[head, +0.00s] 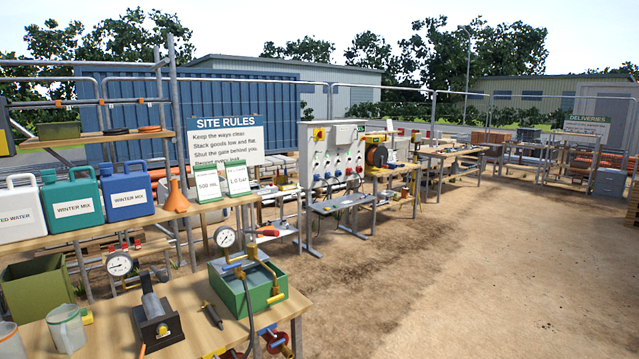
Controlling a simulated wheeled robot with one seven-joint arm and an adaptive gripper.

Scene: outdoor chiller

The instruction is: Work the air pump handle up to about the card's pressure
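A card reading "1.0 bar" (238,179) stands on the shelf beside a card reading "500 mL" (208,186). On the near bench is a green box (245,288) with grey and brass pipework and a brass lever-like part at its right. A round white dial gauge (225,237) stands above its left side; its reading is too small to tell. My gripper is not in view.
A second gauge (120,264) stands behind the black device. A clear jug (66,328) and a dark slim tool (213,315) are on the near bench (190,290). Large jugs (127,191) and an orange funnel (176,197) line the shelf. Open dirt ground (480,260) lies right.

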